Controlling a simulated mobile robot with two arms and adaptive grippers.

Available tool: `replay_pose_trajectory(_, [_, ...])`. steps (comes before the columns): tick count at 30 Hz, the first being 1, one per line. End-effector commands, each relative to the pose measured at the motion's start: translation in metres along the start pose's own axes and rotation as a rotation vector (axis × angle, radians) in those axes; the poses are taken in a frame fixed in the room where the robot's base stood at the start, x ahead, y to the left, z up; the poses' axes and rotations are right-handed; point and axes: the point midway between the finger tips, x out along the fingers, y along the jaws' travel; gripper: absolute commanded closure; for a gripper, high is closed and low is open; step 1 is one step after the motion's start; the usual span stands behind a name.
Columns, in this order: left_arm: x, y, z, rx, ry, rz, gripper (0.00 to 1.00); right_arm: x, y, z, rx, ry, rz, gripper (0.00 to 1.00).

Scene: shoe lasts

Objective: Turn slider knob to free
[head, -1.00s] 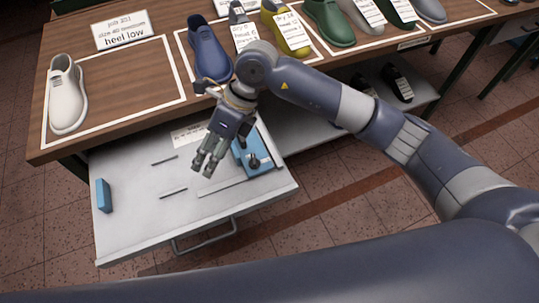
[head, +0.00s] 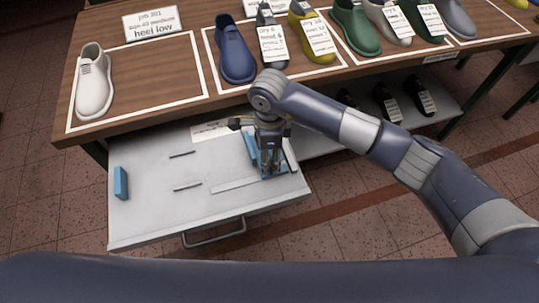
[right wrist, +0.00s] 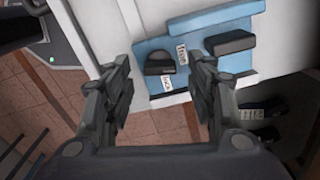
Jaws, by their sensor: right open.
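The blue slider fixture (head: 249,146) sits at the right of the open white drawer, mostly hidden behind my right gripper (head: 269,170) in the head view. In the right wrist view the blue plate (right wrist: 205,62) carries a dark rounded knob (right wrist: 160,63). Two small white labels lie beside the knob, one at its right (right wrist: 182,52) and one below it (right wrist: 168,83); their words are too small to read surely. My right gripper (right wrist: 166,95) is open and empty, pointing down over the fixture, with the knob showing between its fingers. My left gripper is not in view.
The drawer (head: 150,215) also holds a small blue block (head: 120,183) and thin dark slots. The wooden table (head: 150,75) behind carries several shoe lasts, including a white one (head: 93,85) and a blue one (head: 235,52). A dark block (right wrist: 229,42) stands beside the knob.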

Motion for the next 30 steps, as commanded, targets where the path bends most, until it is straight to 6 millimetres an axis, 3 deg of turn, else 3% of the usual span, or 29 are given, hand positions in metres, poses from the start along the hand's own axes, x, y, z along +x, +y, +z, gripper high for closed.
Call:
replay_pose_trajectory(6, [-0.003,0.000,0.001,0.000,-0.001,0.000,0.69,0.017,0.000,0.001,0.000,-0.001,0.000,0.48])
replay_pose_trajectory(14, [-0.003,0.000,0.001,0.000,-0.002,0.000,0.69,0.018,0.000,0.001,0.000,-0.002,-0.001,0.48])
replay_pose_trajectory(21, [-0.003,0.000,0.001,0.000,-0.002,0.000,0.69,0.018,0.000,0.001,0.000,-0.002,-0.001,0.93])
replay_pose_trajectory(26, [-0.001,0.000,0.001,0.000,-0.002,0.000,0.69,0.019,0.000,0.000,-0.006,-0.002,-0.002,0.92])
replay_pose_trajectory(30, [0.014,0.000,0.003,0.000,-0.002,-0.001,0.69,0.022,-0.002,0.000,-0.067,-0.001,-0.006,0.92])
